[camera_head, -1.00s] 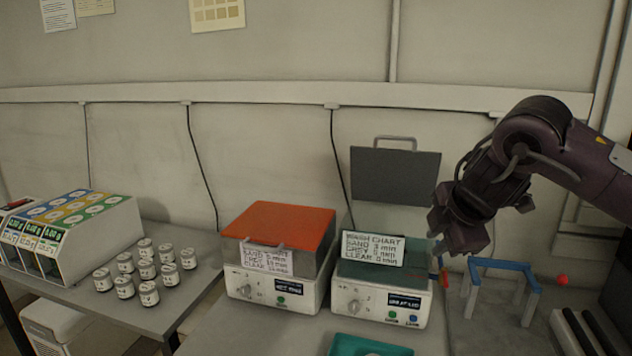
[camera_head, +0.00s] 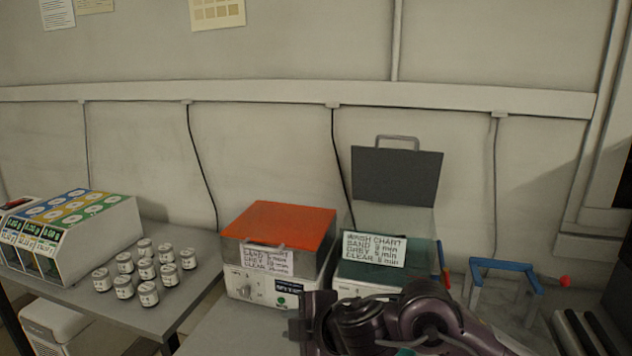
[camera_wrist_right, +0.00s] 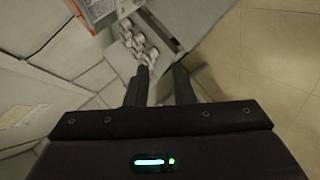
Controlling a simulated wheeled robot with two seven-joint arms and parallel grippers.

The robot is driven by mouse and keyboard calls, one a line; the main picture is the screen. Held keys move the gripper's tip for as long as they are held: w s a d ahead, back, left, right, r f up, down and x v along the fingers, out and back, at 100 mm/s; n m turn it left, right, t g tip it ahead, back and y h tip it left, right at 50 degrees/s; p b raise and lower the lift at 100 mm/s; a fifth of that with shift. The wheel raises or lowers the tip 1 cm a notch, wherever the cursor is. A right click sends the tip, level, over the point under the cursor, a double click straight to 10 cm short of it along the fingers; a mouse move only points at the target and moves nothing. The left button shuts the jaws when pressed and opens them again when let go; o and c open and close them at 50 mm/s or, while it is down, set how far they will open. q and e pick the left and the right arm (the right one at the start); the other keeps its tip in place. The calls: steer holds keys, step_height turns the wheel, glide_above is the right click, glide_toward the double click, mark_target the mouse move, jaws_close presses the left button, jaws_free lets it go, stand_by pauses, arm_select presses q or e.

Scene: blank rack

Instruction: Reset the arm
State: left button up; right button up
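My right arm comes in low at the bottom right of the head view, in front of the right-hand machine. My right gripper (camera_head: 303,330) points left, in front of the orange-lidded machine. In the right wrist view, the two dark fingers (camera_wrist_right: 160,86) stand apart with a gap between them. Nothing shows in the gap; the grey side table and small jars lie beyond it. My left gripper is in neither view.
The orange-lidded machine (camera_head: 279,222) is shut. The dark-lidded machine (camera_head: 397,175) stands open. Several small jars (camera_head: 148,293) stand on the left table beside a colour-labelled dispenser (camera_head: 115,232). A blue-topped stand (camera_head: 507,265) is at the right.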

steer(key=s+d+f+m+g+h, duration=0.3)
steer(key=s+d+f+m+h, duration=0.1)
steer(key=s+d+f+m, duration=0.7)
steer(key=s+d+f+m+g+h, duration=0.2)
steer(key=s+d+f+m+h, duration=0.1)
steer(key=s+d+f+m, duration=0.75)
step_height(320, 180, down, 24)
steer(key=s+d+n+g, duration=0.1)
steer(key=s+d+n, duration=0.1)
steer(key=s+d+f+g, duration=0.1)
steer(key=s+d+f, duration=0.2)
steer(key=s+f, duration=1.7)
steer(key=shift+s+d+f, duration=0.2)
steer(key=shift+s+f, duration=0.2)
steer(key=shift+s, duration=0.05)
steer(key=shift+c, duration=0.3)
